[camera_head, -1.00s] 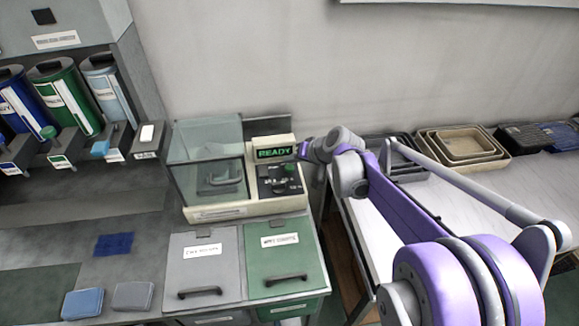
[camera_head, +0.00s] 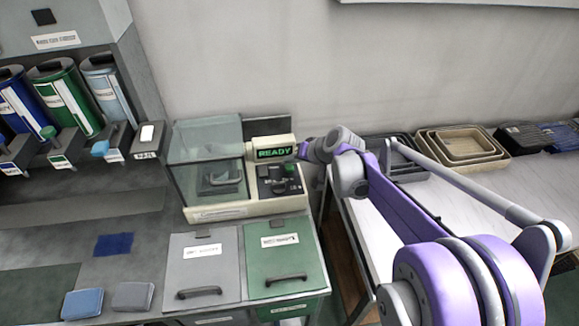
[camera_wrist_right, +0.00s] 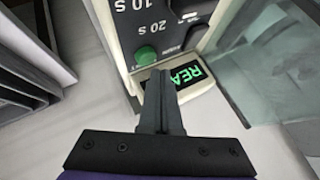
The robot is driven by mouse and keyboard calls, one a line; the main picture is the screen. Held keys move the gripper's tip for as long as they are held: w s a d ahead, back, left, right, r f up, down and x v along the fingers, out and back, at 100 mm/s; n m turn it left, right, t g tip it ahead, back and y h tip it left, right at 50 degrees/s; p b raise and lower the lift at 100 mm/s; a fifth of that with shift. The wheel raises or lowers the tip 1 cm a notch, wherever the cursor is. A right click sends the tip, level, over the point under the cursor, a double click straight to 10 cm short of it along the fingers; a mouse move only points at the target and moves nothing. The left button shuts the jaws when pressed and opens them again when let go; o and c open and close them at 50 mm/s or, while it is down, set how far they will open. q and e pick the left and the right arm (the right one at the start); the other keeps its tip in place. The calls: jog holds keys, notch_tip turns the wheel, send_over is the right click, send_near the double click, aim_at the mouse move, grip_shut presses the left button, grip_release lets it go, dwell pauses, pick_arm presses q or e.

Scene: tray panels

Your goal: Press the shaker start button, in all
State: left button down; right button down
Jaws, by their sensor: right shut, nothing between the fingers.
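The shaker (camera_head: 262,208) is a cream machine with a clear lidded box on its left and a dark control panel on its right. Its display (camera_head: 273,153) glows green with "READY". A round green button (camera_head: 290,168) sits on the panel; it also shows in the right wrist view (camera_wrist_right: 146,55), near "10 s" and "20 s" labels. My right gripper (camera_head: 297,152) is at the display's right end, just above the button. In the wrist view its shut, empty fingers (camera_wrist_right: 158,78) overlap the display edge, close to the button; contact cannot be told. My left gripper is out of view.
Grey and green lidded bins (camera_head: 262,262) stand in front of the shaker. Colored dispensers (camera_head: 65,95) stand at left, with blue and grey pads (camera_head: 82,303) on the bench. Nested trays (camera_head: 462,146) lie on the right table. A wall is behind.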

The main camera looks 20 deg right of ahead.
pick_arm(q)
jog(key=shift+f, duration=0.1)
pick_arm(e)
jog(key=shift+f, duration=0.15)
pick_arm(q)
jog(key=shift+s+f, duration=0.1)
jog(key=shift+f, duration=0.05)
pick_arm(e)
jog(key=shift+f, duration=0.25)
